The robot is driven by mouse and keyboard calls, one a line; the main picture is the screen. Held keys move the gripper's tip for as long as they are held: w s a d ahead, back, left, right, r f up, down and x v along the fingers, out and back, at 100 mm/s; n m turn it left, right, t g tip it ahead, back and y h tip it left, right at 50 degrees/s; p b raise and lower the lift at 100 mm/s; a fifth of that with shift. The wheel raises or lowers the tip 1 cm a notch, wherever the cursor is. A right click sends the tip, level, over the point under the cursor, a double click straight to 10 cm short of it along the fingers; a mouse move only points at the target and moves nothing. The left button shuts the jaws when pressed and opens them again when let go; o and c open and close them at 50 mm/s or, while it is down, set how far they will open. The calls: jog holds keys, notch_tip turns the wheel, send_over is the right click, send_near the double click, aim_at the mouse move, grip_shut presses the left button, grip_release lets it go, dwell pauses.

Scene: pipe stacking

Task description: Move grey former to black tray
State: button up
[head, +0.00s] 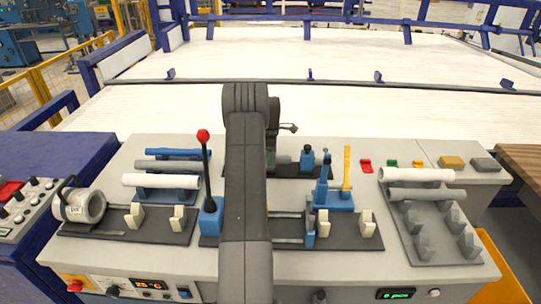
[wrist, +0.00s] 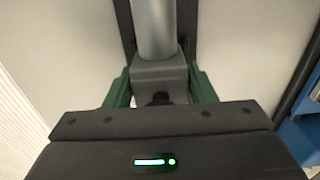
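The grey former, a round bar (wrist: 154,28) with a squarer grey block at its near end, lies in the wrist view between the green fingers of my gripper (wrist: 160,88). The fingers press close against both sides of the block, with no clear gap. In the head view my arm hides most of the gripper, and only a small grey part of the former (head: 283,159) shows to its right. The black tray (head: 312,174) lies there at the back of the bench, partly hidden by my arm. Dark strips flank the bar in the wrist view.
White and grey pipes (head: 415,175) rest on a grey stand at the right. More pipes (head: 160,181) lie on a blue rack at the left. A red-knobbed lever (head: 204,137) and a blue fixture with a yellow handle (head: 347,168) stand upright beside my arm.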

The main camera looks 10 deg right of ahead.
jog(key=o, duration=0.4)
notch_tip(320, 180, up, 14)
jog(key=shift+f+b, duration=0.1)
jog(key=shift+b, duration=0.85)
notch_tip(320, 180, down, 13)
jog(key=shift+p, duration=1.35)
jog(key=shift+r+p, duration=0.55)
jog(key=shift+r, duration=0.65)
jog(key=shift+f, duration=0.1)
